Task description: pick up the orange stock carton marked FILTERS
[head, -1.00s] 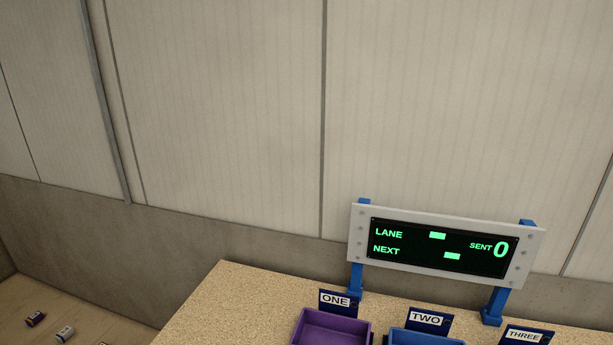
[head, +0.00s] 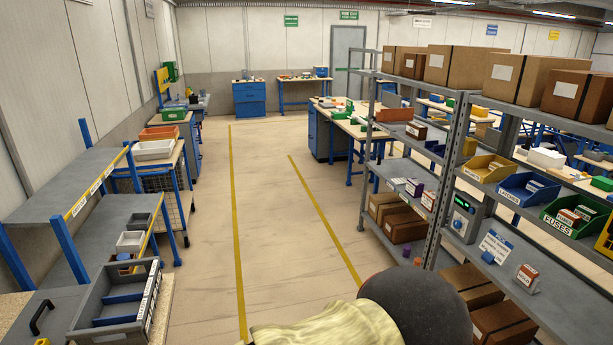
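I cannot read the word FILTERS on any carton in the head view. A small orange-brown carton (head: 527,277) with a white label stands on the lower shelf of the right-hand rack. Another small orange-brown carton (head: 416,131) sits farther back on a rack shelf, its label too small to read. An orange bin or box (head: 394,115) lies just beyond it. My gripper is not in view.
The right-hand rack (head: 446,190) holds large brown cartons, labelled bins and a FUSES bin (head: 575,218). A floor aisle (head: 270,210) between yellow lines is clear farther on. Shelving (head: 75,192) stands left. A dark rounded shape (head: 418,305), unidentified, blocks the bottom centre.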

